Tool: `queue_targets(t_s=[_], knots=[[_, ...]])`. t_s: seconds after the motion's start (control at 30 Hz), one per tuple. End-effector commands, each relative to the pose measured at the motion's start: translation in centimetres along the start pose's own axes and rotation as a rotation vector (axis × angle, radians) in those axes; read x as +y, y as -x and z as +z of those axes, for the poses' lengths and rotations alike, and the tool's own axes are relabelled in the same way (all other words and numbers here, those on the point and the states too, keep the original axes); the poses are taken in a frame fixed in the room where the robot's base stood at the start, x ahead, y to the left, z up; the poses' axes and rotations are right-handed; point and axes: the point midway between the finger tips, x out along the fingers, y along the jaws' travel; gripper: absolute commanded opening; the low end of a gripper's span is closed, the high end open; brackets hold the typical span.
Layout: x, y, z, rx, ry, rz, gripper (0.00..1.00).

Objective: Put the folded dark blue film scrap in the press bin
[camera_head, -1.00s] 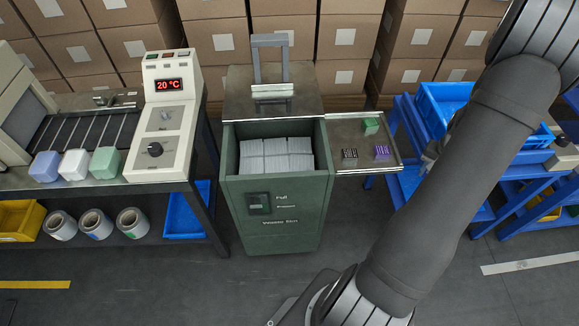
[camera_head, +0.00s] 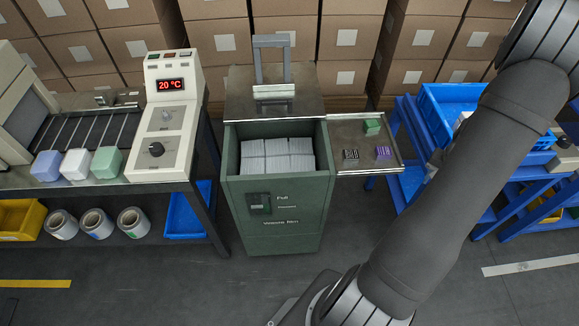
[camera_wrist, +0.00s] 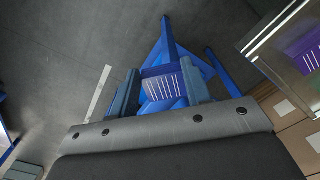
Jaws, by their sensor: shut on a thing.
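The folded dark blue film scrap (camera_wrist: 163,88), with white stripes across it, is between the two fingers of my gripper (camera_wrist: 162,80) in the wrist view. My gripper is shut on it and holds it above the floor. In the head view the gripper is mostly hidden behind my arm; a small part (camera_head: 433,164) shows at the blue rack. The press bin (camera_head: 277,207) is the green cabinet in the middle of the head view. Its top is open at the front, and white stacked packs (camera_head: 276,155) lie inside. My gripper is to the right of it, apart from it.
A side shelf (camera_head: 345,132) on the bin's right carries a green block (camera_head: 372,127), a black striped piece (camera_head: 350,154) and a purple striped piece (camera_head: 383,152). A press frame (camera_head: 272,70) stands behind the opening. Blue crates (camera_head: 445,100) are at right, a machine table at left.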

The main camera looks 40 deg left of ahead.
Motion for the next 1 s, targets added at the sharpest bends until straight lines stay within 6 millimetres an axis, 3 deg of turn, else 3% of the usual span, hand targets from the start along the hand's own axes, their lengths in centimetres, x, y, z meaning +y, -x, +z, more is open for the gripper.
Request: queue_targets(t_s=[0.27, 0.63, 0.77, 1.0], knots=[[-7.7, 2.1, -0.9, 0.003, 0.428, 0.000, 0.23], [-22.4, 5.2, 0.6, 0.003, 1.179, 0.000, 0.23], [-27.6, 4.8, 2.3, -0.001, 1.356, -0.001, 0.23], [-36.2, 1.3, 6.5, -0.003, 1.507, -0.001, 0.23]])
